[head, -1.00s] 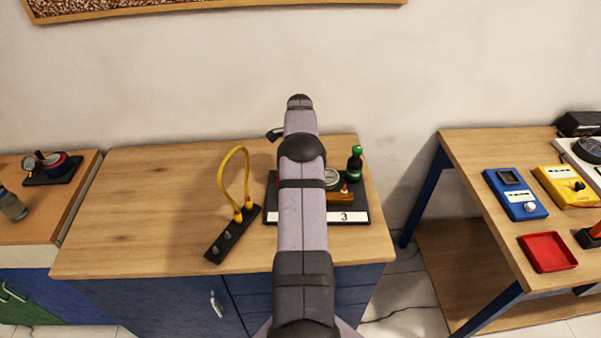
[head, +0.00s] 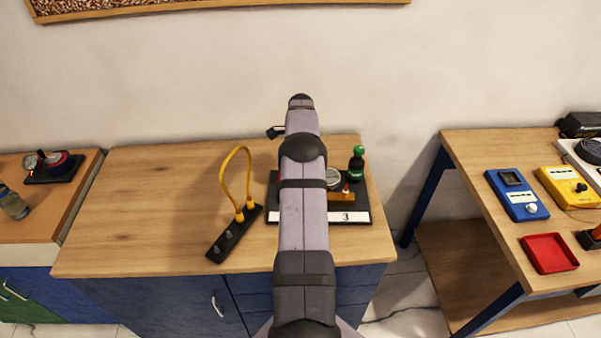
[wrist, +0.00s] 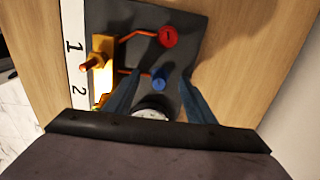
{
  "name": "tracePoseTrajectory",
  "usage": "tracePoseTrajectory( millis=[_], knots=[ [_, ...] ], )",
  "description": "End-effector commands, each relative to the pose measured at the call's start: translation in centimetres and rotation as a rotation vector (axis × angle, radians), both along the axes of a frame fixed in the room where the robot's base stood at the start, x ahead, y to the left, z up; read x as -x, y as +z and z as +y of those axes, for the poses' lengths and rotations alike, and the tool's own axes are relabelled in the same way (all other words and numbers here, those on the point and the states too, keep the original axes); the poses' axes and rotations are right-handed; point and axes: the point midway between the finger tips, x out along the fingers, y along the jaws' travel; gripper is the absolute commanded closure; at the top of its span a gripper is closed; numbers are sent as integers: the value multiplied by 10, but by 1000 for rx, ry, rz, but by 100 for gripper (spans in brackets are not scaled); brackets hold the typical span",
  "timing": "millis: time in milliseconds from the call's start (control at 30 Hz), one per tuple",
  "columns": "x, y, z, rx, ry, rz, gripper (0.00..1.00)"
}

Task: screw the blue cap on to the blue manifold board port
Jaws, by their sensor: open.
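The dark manifold board (head: 273,196) lies on the middle bench, largely hidden behind my arm in the head view. In the wrist view the board (wrist: 195,30) carries a red round piece (wrist: 167,37) and a smaller blue round piece (wrist: 158,82), joined by orange pipes to a brass block (wrist: 103,62). I cannot tell whether the blue piece is the bare port or has the cap on it. My gripper (wrist: 160,79) is open, its two fingers on either side of the blue piece in the picture. Contact and height are unclear. The head view hides the gripper.
A white gauge (wrist: 152,113) is partly covered near my gripper's base. A green-topped dark piece (head: 356,164) stands at the board's back right. A black strip (head: 226,242) with a yellow looped hose (head: 222,182) lies to the left. The bench's left part is clear.

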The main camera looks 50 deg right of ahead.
Motion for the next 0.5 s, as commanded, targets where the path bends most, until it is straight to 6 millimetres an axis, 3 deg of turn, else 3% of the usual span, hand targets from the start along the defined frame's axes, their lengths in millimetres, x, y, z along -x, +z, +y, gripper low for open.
tracePoseTrajectory(
  millis=[267, 500],
  knots=[
    [0, 4, -1, 2, 0, -1, 50],
    [0, 28, -1, 4, 0, -2, 50]
  ],
)
